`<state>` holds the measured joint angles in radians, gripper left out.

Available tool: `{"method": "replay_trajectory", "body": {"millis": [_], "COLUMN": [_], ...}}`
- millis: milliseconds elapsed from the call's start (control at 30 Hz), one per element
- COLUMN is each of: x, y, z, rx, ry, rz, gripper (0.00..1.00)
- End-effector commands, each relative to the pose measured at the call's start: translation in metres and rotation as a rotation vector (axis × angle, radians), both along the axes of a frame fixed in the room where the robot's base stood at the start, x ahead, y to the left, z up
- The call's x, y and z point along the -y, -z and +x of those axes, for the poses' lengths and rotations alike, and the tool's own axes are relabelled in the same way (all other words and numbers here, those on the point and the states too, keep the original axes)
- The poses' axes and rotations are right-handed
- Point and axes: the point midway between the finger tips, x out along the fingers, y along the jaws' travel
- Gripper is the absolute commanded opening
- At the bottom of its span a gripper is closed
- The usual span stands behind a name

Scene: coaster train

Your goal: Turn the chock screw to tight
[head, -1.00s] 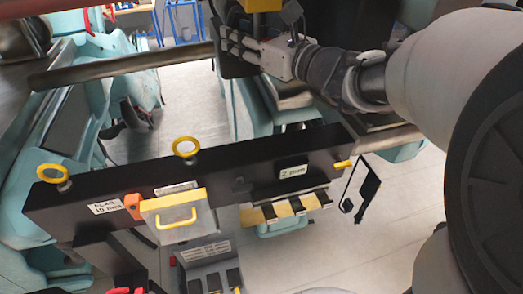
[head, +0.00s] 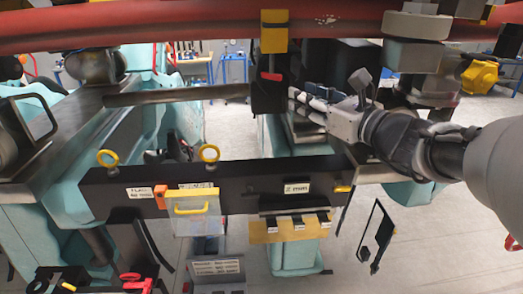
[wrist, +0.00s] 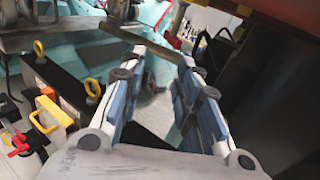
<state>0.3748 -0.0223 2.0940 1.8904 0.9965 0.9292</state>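No part is clearly marked as the chock screw, so I cannot tell which it is. A black block (head: 266,98) with a yellow piece (head: 274,40) and a red tab (head: 271,76) hangs below the red rail. My gripper (head: 293,100) is close to the right side of this block in the head view, pointing left. I cannot tell whether they touch. In the wrist view my gripper (wrist: 162,62) has its two blue-padded fingers apart, with nothing visible between them.
A black beam (head: 243,203) crosses below, with yellow ring bolts (head: 208,153), a clear yellow-handled box (head: 192,216) and a "2 mm" label (head: 297,188). A red rail (head: 160,32) crosses overhead. A red handle (head: 137,283) is at lower left.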

Motion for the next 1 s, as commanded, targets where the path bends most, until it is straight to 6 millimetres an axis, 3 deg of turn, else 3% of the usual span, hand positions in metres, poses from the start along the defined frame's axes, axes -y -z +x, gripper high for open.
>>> {"method": "replay_trajectory", "body": {"millis": [400,1000], "x": [-0.048,-0.090], "y": [0.061,0.150], "z": [-0.042,-0.108], "rx": [0.025,0.094], "ry": [-0.153,-0.385], "rz": [-0.292,-0.709], "gripper": [0.30,0.30]}}
